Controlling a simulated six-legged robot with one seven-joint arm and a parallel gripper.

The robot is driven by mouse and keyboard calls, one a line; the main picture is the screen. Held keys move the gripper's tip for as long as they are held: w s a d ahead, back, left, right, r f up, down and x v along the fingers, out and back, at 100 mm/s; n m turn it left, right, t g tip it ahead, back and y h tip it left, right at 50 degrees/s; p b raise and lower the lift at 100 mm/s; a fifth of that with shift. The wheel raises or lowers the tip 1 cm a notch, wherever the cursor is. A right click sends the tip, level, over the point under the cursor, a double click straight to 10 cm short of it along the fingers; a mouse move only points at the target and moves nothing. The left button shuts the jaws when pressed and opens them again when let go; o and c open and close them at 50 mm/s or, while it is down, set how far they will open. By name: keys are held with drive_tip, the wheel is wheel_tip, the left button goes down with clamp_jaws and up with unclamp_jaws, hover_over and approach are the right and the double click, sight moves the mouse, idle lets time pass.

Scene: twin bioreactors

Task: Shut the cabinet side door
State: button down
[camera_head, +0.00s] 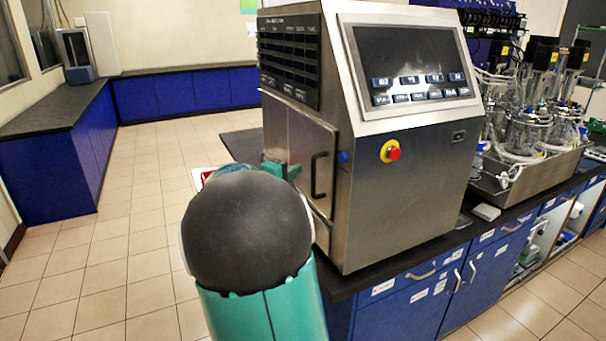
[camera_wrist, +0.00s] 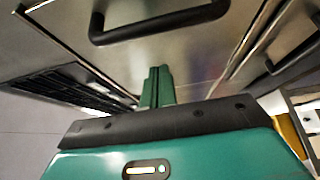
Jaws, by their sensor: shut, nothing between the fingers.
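The cabinet (camera_head: 400,180) is a stainless steel control unit standing on the dark counter. Its side door (camera_head: 300,140) is a metal panel with a black bar handle (camera_head: 319,176) on its left side face. The door looks close to its frame; I cannot tell whether it is fully flush. My gripper (camera_head: 284,168) is at the door's left of the handle, partly hidden by my arm. In the wrist view, my gripper's green fingers (camera_wrist: 158,82) are together and empty, pointing at the door's metal surface below the handle (camera_wrist: 160,22). Contact is unclear.
A black slotted panel (camera_head: 290,60) sits above the door. A red emergency button (camera_head: 391,151) is on the cabinet's front. Glass bioreactor vessels (camera_head: 530,130) stand on a tray at right. Blue counter cupboards (camera_head: 410,295) are below. The tiled floor (camera_head: 130,230) at left is clear.

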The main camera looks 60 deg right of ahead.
drive_tip(key=a, duration=1)
drive_tip(key=shift+a, duration=0.1)
drive_tip(key=s+a+f+t+y, duration=0.2)
drive_tip(key=a+y, duration=0.4)
drive_tip(key=a, duration=0.7)
drive_tip(key=s+a+f+t+y, duration=0.1)
drive_tip(key=s+a+y, duration=0.4)
drive_tip(key=a, duration=0.8)
drive_tip(key=s+a+f+t+y, duration=0.2)
drive_tip(key=a+y, duration=0.5)
drive_tip(key=a, duration=0.5)
wheel_tip(320, 180, down, 2)
drive_tip(key=shift+s+a+t, duration=0.3)
drive_tip(key=shift+s+a, duration=0.1)
drive_tip(key=shift+s, duration=0.5)
